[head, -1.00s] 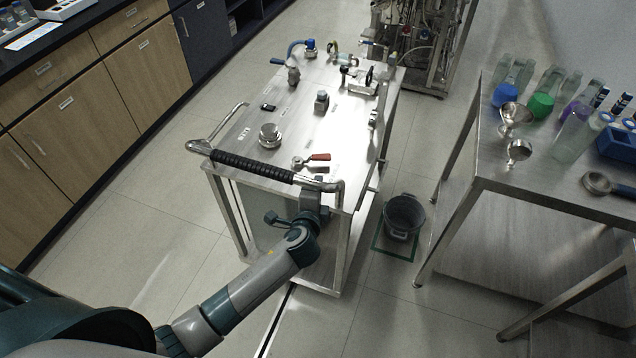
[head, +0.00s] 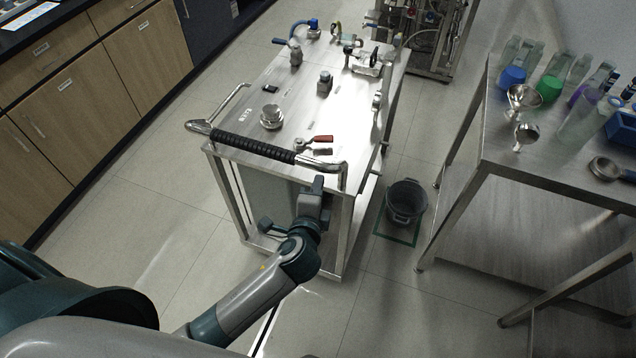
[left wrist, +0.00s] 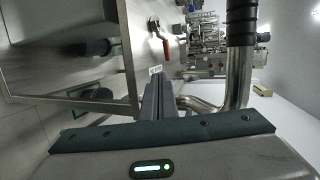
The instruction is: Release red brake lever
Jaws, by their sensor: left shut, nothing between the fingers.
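The red brake lever (head: 320,139) lies on the steel top of the cart, just behind the black-gripped push handle. It also shows in the left wrist view (left wrist: 166,48), beyond my fingers. My left gripper (head: 317,184) is at the cart's near end, below and in front of the handle's right end, apart from the lever. In the left wrist view its fingers (left wrist: 158,82) are together with nothing between them, beside the handle's bent steel tube. My right gripper is in neither view.
The push handle (head: 252,155) spans the cart's near edge between gripper and lever. Fittings and a round metal knob (head: 271,117) stand on the cart top (head: 240,135). A grey bucket (head: 406,203) stands right of the cart. A steel table (head: 500,150) with bottles is further right.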

